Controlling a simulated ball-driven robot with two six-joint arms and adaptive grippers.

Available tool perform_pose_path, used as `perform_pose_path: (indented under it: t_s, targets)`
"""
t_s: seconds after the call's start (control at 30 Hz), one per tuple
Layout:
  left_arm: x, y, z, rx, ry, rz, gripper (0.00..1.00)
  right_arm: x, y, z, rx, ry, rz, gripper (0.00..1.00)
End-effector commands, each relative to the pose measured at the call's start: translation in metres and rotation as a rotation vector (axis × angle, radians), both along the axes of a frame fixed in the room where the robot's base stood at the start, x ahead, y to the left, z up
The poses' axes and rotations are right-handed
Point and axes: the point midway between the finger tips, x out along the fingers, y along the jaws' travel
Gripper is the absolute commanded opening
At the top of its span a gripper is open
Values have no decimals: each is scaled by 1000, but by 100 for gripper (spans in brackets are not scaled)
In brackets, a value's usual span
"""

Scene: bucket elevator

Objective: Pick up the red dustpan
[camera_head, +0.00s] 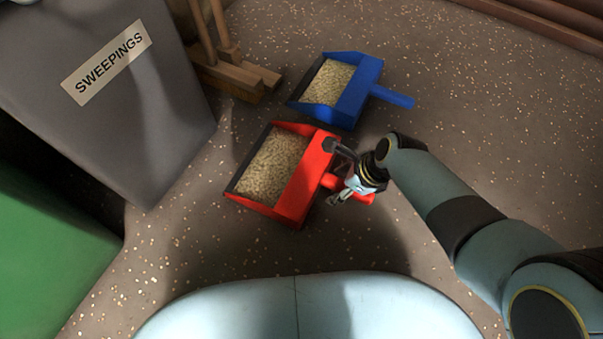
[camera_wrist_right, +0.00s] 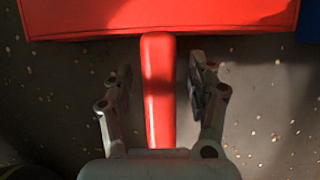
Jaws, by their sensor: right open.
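The red dustpan (camera_head: 299,188) lies on the speckled floor in the head view, filled with grain-like sweepings. Its handle points to the lower right and is partly covered by my right gripper (camera_head: 341,175). In the right wrist view the dustpan's red back wall (camera_wrist_right: 170,17) spans the top and its handle (camera_wrist_right: 158,90) runs down the middle. My right gripper (camera_wrist_right: 160,88) is open there, with one finger on each side of the handle and a visible gap on both sides. My left gripper is not in view.
A blue dustpan (camera_head: 352,98), also filled, lies just behind the red one. A grey bin labelled SWEEPINGS (camera_head: 130,120) and a green box (camera_head: 45,255) stand at the left. Wooden pieces (camera_head: 235,75) stand at the back. The floor at the upper right is open.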

Motion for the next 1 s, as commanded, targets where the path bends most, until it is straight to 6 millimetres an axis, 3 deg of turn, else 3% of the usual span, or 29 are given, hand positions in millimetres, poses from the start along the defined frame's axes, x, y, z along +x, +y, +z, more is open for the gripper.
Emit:
perform_pose_path:
  t_s: [0.8,1.0]
  targets:
    - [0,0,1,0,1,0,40,0,0,-5,0,1,0,58]
    - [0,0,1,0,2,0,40,0,0,-5,0,0,0,33]
